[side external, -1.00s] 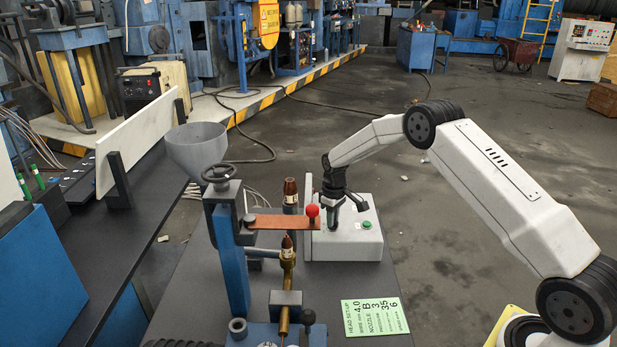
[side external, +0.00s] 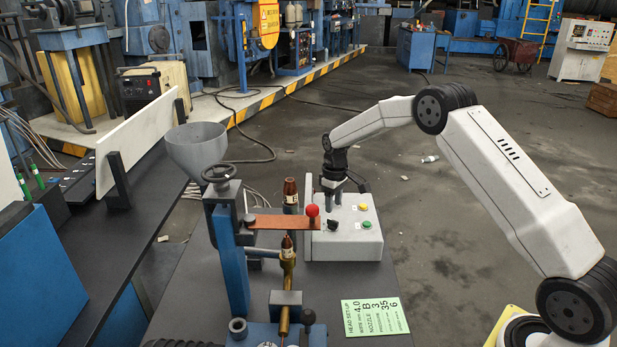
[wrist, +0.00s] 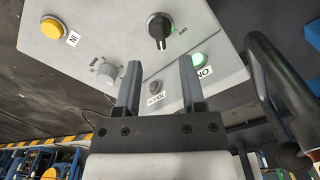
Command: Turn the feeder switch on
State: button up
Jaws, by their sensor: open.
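A light grey control box (side external: 345,245) stands on the dark bench. In the wrist view its face (wrist: 215,35) carries a black rotary knob (wrist: 160,28), a lit green button (wrist: 198,60) beside an "ON" label, a yellow button (wrist: 52,26), a pale dial (wrist: 107,70) and a small dark switch (wrist: 156,88) with a label too small to read surely. I cannot tell which control is the feeder switch. My gripper (side external: 334,188) is open and empty above the back left part of the box. In the wrist view the small switch shows between its fingers (wrist: 160,75).
Left of the box, a blue stand (side external: 230,260) holds a copper-coloured bar with a red ball (side external: 312,210) and a grey funnel (side external: 197,148). A brown-tipped post (side external: 290,195) stands close to my gripper. A green card (side external: 375,316) lies on the bench in front.

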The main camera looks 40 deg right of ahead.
jog(key=shift+r, duration=1.2)
jog(key=s+a+r+t, duration=0.1)
jog(key=s+a, duration=0.4)
jog(key=s, duration=0.4)
jog(key=s+a+r+m, duration=0.1)
jog(key=s+a, duration=0.4)
jog(key=s, duration=0.4)
jog(key=s+a+r+t, duration=0.1)
jog(key=s+a+r, duration=0.1)
jog(key=s+a, duration=0.3)
jog(key=s, duration=0.4)
jog(key=shift+s+m+t, duration=0.2)
jog(key=shift+m+t, duration=0.1)
jog(key=shift+m, duration=0.1)
